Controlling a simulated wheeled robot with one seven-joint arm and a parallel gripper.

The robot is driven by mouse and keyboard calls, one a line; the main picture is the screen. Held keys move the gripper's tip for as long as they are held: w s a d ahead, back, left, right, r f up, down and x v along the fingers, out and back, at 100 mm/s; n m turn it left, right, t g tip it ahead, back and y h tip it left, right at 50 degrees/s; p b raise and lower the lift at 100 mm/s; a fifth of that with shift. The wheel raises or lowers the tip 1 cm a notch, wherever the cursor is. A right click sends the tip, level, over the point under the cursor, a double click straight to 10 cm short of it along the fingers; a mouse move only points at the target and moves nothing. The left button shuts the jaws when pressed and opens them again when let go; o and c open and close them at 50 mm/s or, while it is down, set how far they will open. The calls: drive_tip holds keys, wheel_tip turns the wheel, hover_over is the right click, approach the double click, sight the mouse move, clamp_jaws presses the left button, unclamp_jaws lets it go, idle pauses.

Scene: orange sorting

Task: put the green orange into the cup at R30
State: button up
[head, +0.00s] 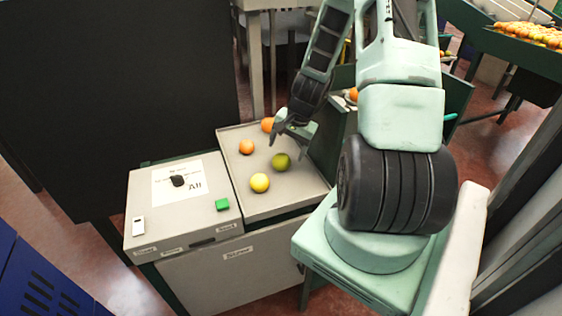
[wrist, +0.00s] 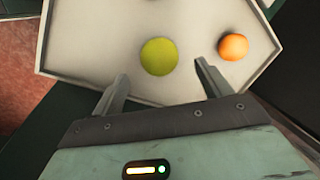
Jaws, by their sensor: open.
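The green orange (head: 281,161) lies on the grey tray (head: 292,203), between other fruit. In the wrist view a yellow-green fruit (wrist: 158,56), which looks like the green orange, lies just beyond the fingertips, roughly centred between them. My gripper (head: 288,143) is over the back right part of the tray, close to the green orange. In the wrist view my gripper (wrist: 161,72) is open, with nothing between its fingers. I cannot make out a cup marked R30 in either view.
A yellow fruit (head: 260,183) and an orange (head: 246,147) share the tray; another orange (head: 268,125) is at its back edge. One orange (wrist: 233,46) lies right of the fingers. A panel with a green button (head: 222,205) adjoins the tray on the left.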

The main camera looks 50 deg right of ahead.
sight(284, 156)
drive_tip(key=shift+p+x, duration=1.05)
drive_tip(key=shift+x, duration=1.45)
drive_tip(key=shift+s, duration=0.1)
drive_tip(key=c, duration=1.2)
drive_tip(key=shift+r, duration=0.1)
